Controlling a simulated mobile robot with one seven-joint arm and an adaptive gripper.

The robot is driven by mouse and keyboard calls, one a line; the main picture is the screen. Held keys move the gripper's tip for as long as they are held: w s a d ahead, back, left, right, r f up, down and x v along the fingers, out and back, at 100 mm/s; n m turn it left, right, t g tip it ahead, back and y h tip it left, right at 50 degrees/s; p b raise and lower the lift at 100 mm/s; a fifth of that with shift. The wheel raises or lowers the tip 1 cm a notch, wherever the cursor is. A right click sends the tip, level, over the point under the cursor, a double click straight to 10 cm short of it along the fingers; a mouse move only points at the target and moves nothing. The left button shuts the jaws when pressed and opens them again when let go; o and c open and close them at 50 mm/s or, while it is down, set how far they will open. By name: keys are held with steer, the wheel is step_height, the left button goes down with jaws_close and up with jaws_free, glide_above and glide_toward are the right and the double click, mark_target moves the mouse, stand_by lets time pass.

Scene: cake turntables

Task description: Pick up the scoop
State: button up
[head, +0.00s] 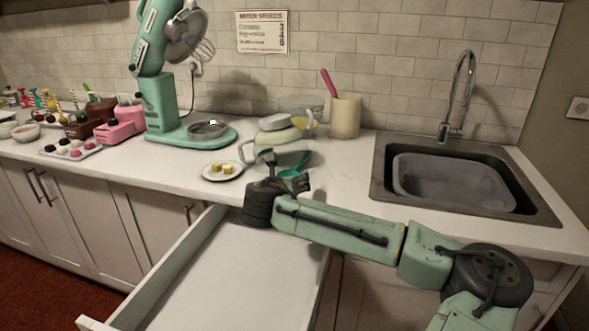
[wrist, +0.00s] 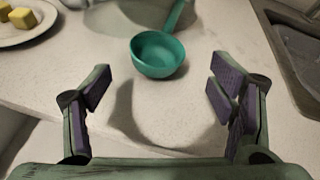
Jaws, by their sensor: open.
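The teal scoop (wrist: 158,54) lies on the white counter in the wrist view, its round bowl toward me and its handle running up to the right. In the head view part of the scoop (head: 290,173) shows just behind my gripper. My gripper (wrist: 160,96) is open and empty, with its purple-padded fingers apart to the left and right. The scoop's bowl lies ahead of the fingertips, between their lines, and does not touch them. In the head view my gripper (head: 285,172) is over the counter's front edge and hides some of the scoop.
A plate (head: 222,172) with yellow cubes is left of the scoop. A pale green kettle-like pot (head: 278,135) stands behind it. A utensil crock (head: 345,117) and sink (head: 455,180) are to the right. An open drawer (head: 225,262) juts out below.

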steer(key=p+x, duration=0.2)
steer(key=x, duration=0.3)
steer(key=shift+w+a+f, duration=0.1)
steer(key=shift+w, duration=0.3)
steer(key=shift+c, duration=0.2)
steer(key=c, duration=1.2)
